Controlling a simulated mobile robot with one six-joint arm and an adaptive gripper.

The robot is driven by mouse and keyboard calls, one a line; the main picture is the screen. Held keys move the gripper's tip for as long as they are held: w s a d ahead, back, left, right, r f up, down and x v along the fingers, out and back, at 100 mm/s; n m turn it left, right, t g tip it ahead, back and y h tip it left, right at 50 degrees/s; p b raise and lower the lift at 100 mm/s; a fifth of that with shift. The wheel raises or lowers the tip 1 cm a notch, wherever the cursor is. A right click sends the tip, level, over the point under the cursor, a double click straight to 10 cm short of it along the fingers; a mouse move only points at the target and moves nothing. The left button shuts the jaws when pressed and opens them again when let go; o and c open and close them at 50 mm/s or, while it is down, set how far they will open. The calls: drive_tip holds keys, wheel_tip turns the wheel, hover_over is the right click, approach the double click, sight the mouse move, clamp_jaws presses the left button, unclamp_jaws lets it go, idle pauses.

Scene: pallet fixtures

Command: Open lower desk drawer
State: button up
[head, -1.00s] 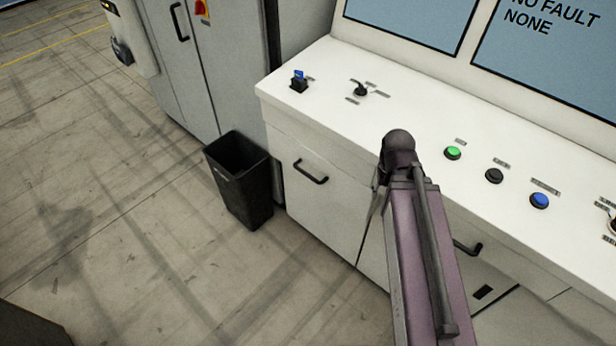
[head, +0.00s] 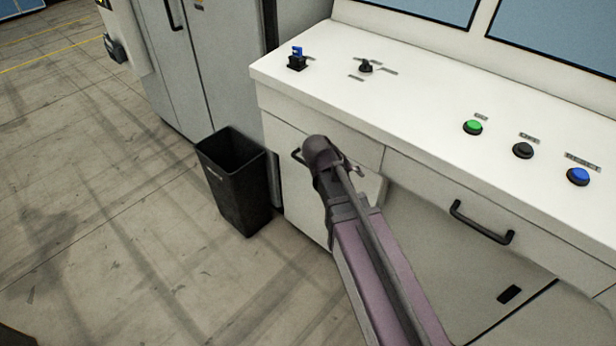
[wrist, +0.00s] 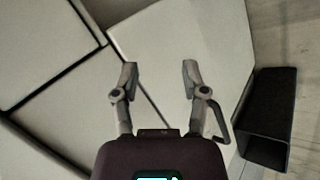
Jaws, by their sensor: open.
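The white desk (head: 420,115) fills the right side of the head view. A black bar handle (head: 482,222) sits on its right upper front, above a lower front with a small black slot (head: 509,295). Another handle (head: 297,155) on the left front is partly hidden by my arm. A pale slab (head: 372,190) shows beside my arm; I cannot tell whether that front stands out. In the wrist view my gripper (wrist: 159,76) is open and empty, its fingers over pale panels. A dark handle (wrist: 216,128) lies just right of the right finger, apparently outside the jaws.
A black bin (head: 238,185) stands on the floor left of the desk, and shows at the right in the wrist view (wrist: 268,118). A grey cabinet (head: 205,65) is behind it. Buttons and switches line the desktop. The floor at the left is clear.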

drive_tip(key=w+a+f+n+t+h+b, duration=0.1)
drive_tip(key=a+f+n+t+b, duration=0.1)
drive_tip(key=a+b, duration=0.4)
drive_tip(key=w+a+f+n+t+h+b, duration=0.1)
drive_tip(key=w+a+f+n+t+b, duration=0.1)
drive_tip(key=a+b, duration=0.3)
drive_tip(key=w+a+f+n+t+b, duration=0.2)
drive_tip(key=a+f+t+b, duration=0.2)
drive_tip(key=a, duration=0.7)
drive_tip(key=shift+a+t+h+b, duration=0.15)
drive_tip(key=shift+t+h+b, duration=0.2)
drive_tip(key=shift+b, duration=0.95)
drive_tip(key=shift+w, duration=0.15)
drive_tip(key=b+x, duration=0.2)
drive_tip(key=x, duration=1.1)
drive_tip(key=shift+w+d+b, duration=0.2)
drive_tip(key=shift+d+b, duration=0.1)
drive_tip(key=shift+b, duration=0.1)
